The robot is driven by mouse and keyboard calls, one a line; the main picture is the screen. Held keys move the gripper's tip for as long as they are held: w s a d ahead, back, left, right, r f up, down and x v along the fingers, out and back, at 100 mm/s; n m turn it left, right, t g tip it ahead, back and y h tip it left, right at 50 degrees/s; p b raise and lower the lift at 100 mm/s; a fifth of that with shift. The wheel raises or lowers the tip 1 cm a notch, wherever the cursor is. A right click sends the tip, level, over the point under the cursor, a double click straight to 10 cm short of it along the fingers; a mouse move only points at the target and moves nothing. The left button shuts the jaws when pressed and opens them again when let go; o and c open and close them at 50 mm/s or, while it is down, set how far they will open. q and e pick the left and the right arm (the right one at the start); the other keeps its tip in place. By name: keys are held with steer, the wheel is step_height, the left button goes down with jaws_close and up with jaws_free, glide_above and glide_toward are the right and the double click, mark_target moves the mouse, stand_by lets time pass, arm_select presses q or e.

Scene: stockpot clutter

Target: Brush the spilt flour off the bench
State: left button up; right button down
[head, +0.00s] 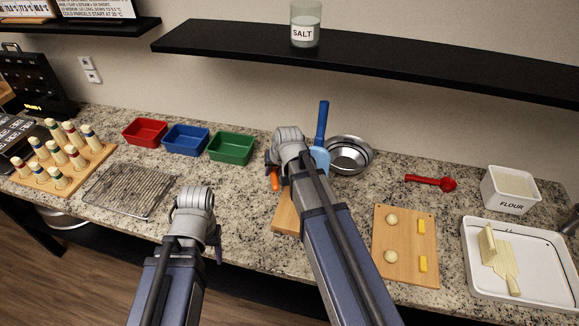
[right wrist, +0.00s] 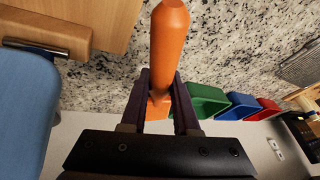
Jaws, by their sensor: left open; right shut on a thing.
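A wooden board (head: 285,214) lies partly behind my right arm. A steel bowl (head: 349,155), green bin (head: 231,147), wire rack (head: 130,190), dough board (head: 405,245), white tray (head: 540,280) and flour tub (head: 510,190) stand around. A black shelf (head: 400,65) overhangs the back.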

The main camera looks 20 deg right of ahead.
mark_target(275, 194)
steer(key=shift+f, duration=0.15)
step_height(275, 194, down, 7)
steer(key=b, duration=0.7)
steer(key=shift+f+b, duration=0.15)
steer(key=shift+b, duration=0.15)
steer(key=shift+w, duration=0.2)
steer(key=shift+w+d, duration=1.2)
steer(key=shift+w, duration=0.3)
steer(key=shift+s+a, duration=0.4)
steer(key=shift+s, duration=0.2)
steer(key=shift+s+a, duration=0.4)
steer(key=shift+s, duration=0.2)
steer(key=shift+s+a, duration=0.3)
steer(key=shift+s, duration=0.3)
step_height(275, 194, up, 5)
steer(key=p, duration=0.5)
steer(key=shift+a, duration=0.1)
step_height(275, 194, up, 3)
steer(key=p, duration=0.2)
steer(key=shift+f+p, duration=0.1)
steer(key=shift+p, duration=0.3)
